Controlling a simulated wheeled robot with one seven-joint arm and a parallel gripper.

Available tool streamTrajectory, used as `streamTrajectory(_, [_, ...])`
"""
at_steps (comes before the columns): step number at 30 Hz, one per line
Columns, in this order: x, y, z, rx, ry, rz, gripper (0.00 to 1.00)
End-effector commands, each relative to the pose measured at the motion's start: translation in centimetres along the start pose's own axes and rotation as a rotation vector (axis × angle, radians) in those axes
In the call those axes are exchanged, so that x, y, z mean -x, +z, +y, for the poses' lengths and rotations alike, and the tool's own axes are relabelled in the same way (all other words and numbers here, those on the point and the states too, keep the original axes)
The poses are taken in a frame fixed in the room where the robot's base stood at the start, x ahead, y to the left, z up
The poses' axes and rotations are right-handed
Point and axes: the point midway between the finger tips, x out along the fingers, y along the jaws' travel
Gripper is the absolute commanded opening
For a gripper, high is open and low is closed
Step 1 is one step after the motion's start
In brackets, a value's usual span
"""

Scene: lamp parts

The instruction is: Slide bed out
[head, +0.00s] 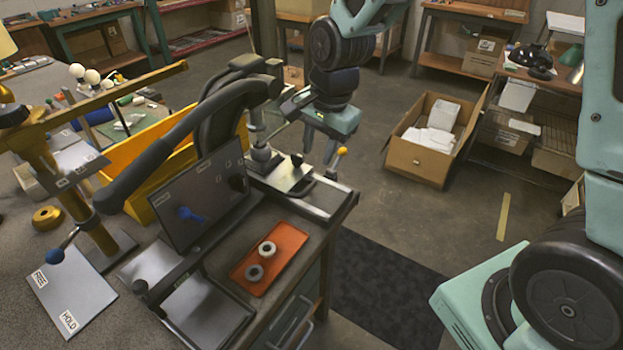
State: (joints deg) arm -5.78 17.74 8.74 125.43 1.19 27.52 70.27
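My gripper (320,148) hangs over the far right corner of the bench, fingers pointing down with a gap between them; it looks open and empty. A lever with a yellow knob (342,150) stands just right of the fingers; whether they touch cannot be told. Below is a metal sliding plate or bed (327,192) on a dark base, partly hidden by the gripper and fixture. A black press (182,140) with a long curved arm stands left of it. A flat dark plate (205,312) lies at the press's front. Which plate is the bed is not clear.
An orange tray (290,235) holds two grey rings. A dark panel (200,195) stands upright beside it. A yellow stand (75,190) and a FREE/HOLD plate (75,300) are at left. A cardboard box (415,158) sits on the floor; the dark mat (385,290) is clear.

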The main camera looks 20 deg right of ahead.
Motion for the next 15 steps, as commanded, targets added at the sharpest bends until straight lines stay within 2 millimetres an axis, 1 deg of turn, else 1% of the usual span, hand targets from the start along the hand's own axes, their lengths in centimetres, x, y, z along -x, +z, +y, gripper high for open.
streamTrajectory(1, [-1.2,0.1,0.1,0.0,0.005,-0.003,0.33])
streamTrajectory(6, [-4.7,0.1,0.1,0.001,0.005,-0.003,0.33])
streamTrajectory(12, [-7.9,0.1,0.1,0.0,0.003,-0.002,0.33])
streamTrajectory(15, [-8.9,0.0,0.1,0.002,0.003,-0.001,0.33])
